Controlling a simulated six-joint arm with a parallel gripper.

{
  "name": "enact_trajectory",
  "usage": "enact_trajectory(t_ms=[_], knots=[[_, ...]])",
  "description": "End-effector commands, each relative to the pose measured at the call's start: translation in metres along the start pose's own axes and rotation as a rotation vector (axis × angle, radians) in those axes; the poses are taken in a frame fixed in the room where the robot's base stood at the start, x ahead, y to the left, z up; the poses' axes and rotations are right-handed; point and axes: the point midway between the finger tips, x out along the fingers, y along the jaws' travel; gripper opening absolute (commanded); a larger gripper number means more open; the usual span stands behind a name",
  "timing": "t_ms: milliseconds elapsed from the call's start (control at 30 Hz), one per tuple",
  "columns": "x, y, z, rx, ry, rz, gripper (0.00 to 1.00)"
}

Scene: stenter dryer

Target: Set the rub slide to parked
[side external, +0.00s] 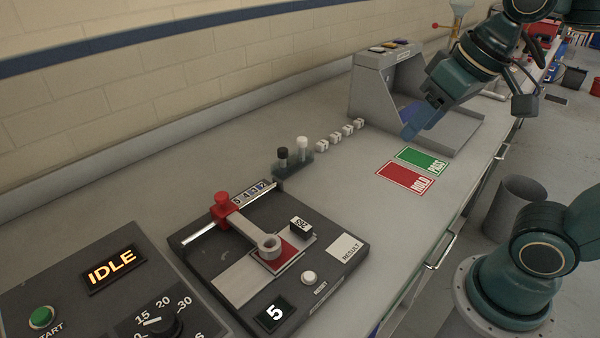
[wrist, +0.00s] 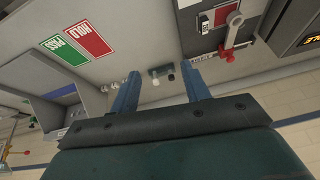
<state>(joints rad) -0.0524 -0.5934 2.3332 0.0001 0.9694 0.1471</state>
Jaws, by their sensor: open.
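The rub slide is a red-knobbed carriage (side external: 223,208) on a pale rail at the back edge of a dark tester (side external: 215,283). Its grey arm ends in a ring over a red patch. The knob stands partway along the rail, just left of a numbered strip (side external: 253,192). In the wrist view the slide (wrist: 232,38) is at upper right, red knob lowest. My gripper (side external: 410,130) is open and empty, raised by the grey booth, well away from the slide. Its two blue fingers are apart in the wrist view (wrist: 163,82).
A grey booth (side external: 375,88) stands farther along the bench. Red HOLD (side external: 405,177) and green PASS (side external: 423,160) cards lie before it. A vial rack (side external: 292,166) and several white cubes (side external: 341,134) stand between. An IDLE control box (side external: 115,270) is at lower left.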

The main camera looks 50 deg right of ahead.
Motion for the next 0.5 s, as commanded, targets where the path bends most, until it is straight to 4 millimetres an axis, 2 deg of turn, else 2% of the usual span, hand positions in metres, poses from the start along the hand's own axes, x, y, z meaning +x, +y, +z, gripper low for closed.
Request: enact_trajectory(t_ms=[233,500], knots=[[-0.002,-0.026,-0.054,0.113,-0.078,-0.007,0.47],[0.008,-0.06,-0.107,0.241,-0.16,0.006,0.47]])
